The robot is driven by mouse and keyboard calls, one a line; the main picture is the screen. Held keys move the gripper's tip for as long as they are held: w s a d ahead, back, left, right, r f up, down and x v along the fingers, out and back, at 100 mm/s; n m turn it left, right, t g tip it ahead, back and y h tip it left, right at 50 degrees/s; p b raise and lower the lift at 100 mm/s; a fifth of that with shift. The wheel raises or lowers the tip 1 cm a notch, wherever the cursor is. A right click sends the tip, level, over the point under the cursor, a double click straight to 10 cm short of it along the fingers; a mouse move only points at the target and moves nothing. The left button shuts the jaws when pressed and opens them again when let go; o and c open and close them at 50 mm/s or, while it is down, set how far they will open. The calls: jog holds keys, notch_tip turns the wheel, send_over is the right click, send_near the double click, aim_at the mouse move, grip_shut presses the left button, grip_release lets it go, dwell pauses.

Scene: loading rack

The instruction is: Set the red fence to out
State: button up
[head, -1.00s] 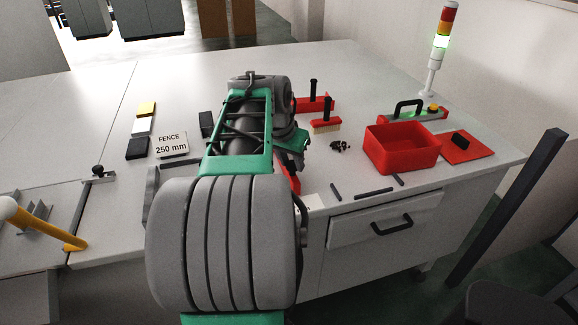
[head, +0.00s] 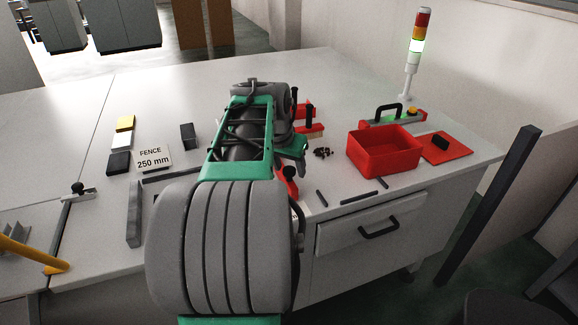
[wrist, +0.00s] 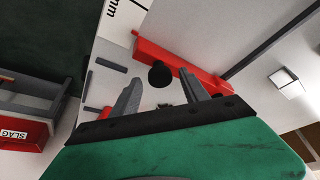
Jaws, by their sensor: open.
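My gripper (wrist: 159,79) is open and empty. In the wrist view the knob appears between its two fingertips; I cannot tell whether either finger touches it. The fingers are hidden in the head view.
A red open box (head: 384,153) and signal tower (head: 414,60) stand right. Dark bars (head: 358,198) lie near the front edge, above a drawer (head: 370,224). A red SLAG bin (wrist: 18,132) shows in the wrist view.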

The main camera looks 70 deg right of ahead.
jog(key=v, duration=0.7)
jog(key=shift+a+r, duration=0.2)
jog(key=shift+r, duration=0.15)
